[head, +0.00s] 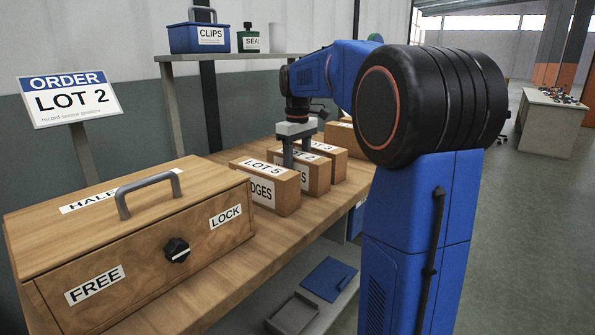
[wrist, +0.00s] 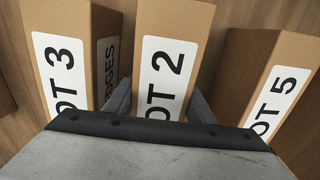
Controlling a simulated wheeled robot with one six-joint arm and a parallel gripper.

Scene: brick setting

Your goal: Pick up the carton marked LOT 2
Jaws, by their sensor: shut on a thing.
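The carton marked LOT 2 (wrist: 165,75) is a brown box with a white label, standing between two similar cartons. In the head view the LOT 2 carton (head: 318,178) is partly hidden behind my gripper and the LOT 5 carton. My gripper (head: 297,160) points down over the row from above. In the wrist view its fingers (wrist: 160,103) lie on either side of the LOT 2 carton, and it is shut on that carton. I cannot tell any gap between the carton and the bench.
The LOT 5 carton (head: 270,190) and the LOT 3 carton (head: 343,142) stand close on either side. A wooden box (head: 140,240) with a handle and knob fills the bench's near left. An order sign (head: 69,98) reads LOT 2. A shelf (head: 230,57) holds a blue CLIPS box (head: 190,39).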

